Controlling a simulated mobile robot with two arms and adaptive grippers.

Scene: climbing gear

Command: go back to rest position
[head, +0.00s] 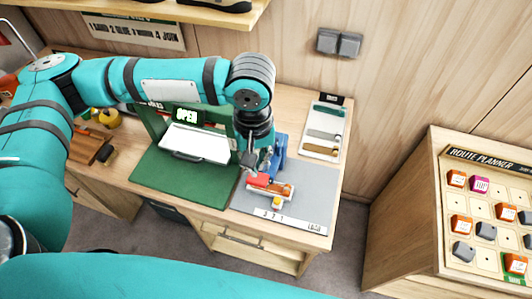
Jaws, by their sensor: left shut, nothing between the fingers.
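My left arm comes in from the left and reaches over the workbench, its wrist pointing down. My left gripper (252,168) is shut and empty, just above and behind a small red block and an orange-brown piece (282,190) on the grey mat. The picture is too small to tell whether the fingertips touch the red block (259,180). A large teal part of my own body fills the bottom edge. My right gripper is not in view.
The workbench holds a green mat (160,188), a grey mat (309,213), a white panel (196,144) under an OPEN sign, a blue stand (280,152) and a white tray (324,148). A route planner board (486,228) stands at right. A shelf (170,19) hangs above.

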